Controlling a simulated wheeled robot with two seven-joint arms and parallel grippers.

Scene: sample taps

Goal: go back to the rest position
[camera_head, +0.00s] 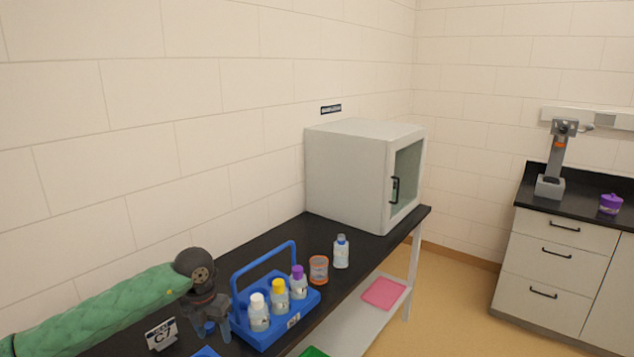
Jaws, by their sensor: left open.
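My left gripper (213,324) comes in from the lower left on a green-sleeved arm. It points down over the black bench, just left of the blue bottle carrier (242,328). Its fingers are apart, and a small blue cap shows between or behind them; I cannot tell whether they touch it. The carrier holds a white-capped bottle (259,315), a yellow-capped bottle (279,298) and a purple-capped bottle (298,284). My right gripper is not in view.
A white cabinet (347,175) stands at the bench's far end. A C7 sign (161,334) is beside my gripper. A pink mat (384,293) lies on the lower shelf.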

